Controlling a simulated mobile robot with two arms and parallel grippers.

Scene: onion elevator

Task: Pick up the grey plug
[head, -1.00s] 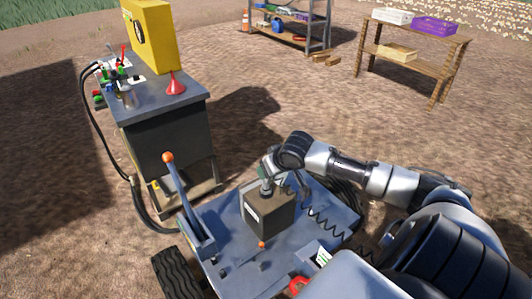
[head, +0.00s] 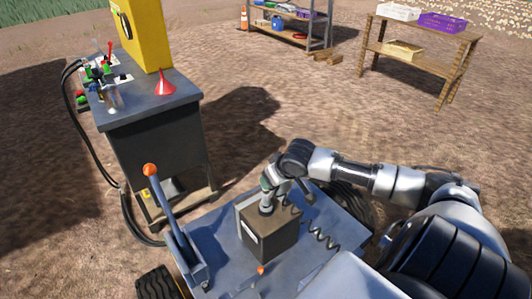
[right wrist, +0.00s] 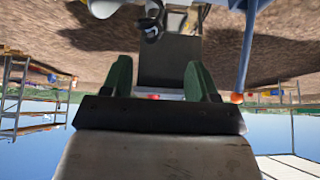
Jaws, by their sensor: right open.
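The grey plug (head: 266,201) appears as a short upright grey cylinder on top of a dark box (head: 270,236) on the blue deck in the head view. A black coiled cable (head: 318,235) runs beside it. My right gripper (head: 266,183) is close by the top of the plug, partly hidden by its own wrist. In the right wrist view, which is upside down, its two green fingers (right wrist: 158,78) stand apart with nothing gripped between them. Whether they touch the plug, I cannot tell. My left gripper is not in view.
A lever with an orange knob (head: 150,170) rises left of the box. A wooden shelf (head: 412,62) with crates is at the back right. Open ground lies between.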

